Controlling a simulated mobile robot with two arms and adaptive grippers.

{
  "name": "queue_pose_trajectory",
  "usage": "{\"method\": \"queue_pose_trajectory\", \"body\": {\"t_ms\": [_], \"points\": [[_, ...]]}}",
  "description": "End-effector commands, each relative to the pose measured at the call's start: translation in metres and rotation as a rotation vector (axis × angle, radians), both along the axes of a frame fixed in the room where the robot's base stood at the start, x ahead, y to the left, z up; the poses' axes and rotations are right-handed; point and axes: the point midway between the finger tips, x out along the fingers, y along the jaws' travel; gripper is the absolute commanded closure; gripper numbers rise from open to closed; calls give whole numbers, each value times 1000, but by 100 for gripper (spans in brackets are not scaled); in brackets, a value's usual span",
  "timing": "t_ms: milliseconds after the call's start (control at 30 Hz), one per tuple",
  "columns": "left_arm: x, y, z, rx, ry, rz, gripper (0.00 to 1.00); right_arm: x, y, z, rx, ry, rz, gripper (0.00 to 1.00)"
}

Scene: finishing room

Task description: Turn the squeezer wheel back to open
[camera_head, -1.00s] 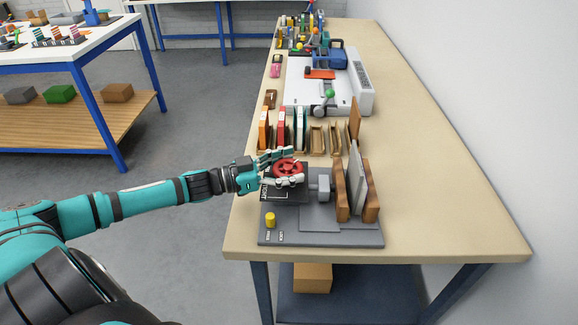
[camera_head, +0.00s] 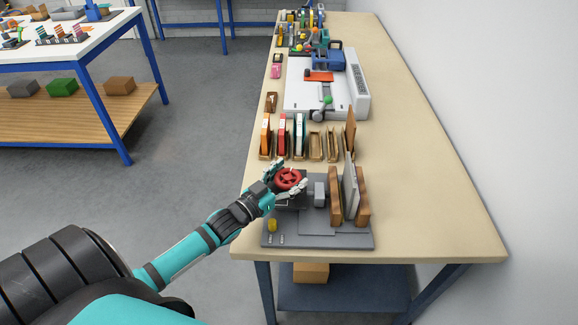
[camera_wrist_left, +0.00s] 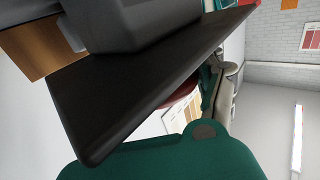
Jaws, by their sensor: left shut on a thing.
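The squeezer wheel (camera_head: 288,178) is a red spoked handwheel on top of the grey squeezer (camera_head: 311,219) at the near end of the bench. My left gripper (camera_head: 284,181) is shut on the wheel, its fingers on either side of the rim. In the left wrist view a dark slab fills the middle, and a sliver of the red wheel (camera_wrist_left: 178,98) shows behind it. Brown wooden blocks (camera_head: 362,199) and a pale upright board (camera_head: 350,190) stand in the squeezer's right part. My right gripper is not in view.
Upright books (camera_head: 282,136) and wooden holders (camera_head: 316,146) stand just behind the squeezer. A white machine (camera_head: 326,95) sits farther back. A yellow knob (camera_head: 272,225) is at the squeezer's front left. The bench top (camera_head: 430,220) is clear on the right.

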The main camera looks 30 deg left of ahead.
Motion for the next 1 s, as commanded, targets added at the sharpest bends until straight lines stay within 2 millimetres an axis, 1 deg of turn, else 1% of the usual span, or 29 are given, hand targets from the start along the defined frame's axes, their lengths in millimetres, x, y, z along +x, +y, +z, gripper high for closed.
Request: {"method": "queue_pose_trajectory", "body": {"t_ms": [33, 100, 433, 633, 1000], "points": [[0, -1, 5, -11, -2, 38, 63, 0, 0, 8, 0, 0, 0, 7], [0, -1, 4, -10, -2, 83, 63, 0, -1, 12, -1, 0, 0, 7], [0, 0, 1, -4, -3, 229, 63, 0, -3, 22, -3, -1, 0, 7], [0, 1, 1, 1, -4, 263, 63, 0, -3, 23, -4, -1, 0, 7], [1, 1, 1, 3, -5, 269, 63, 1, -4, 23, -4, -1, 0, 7]]}}
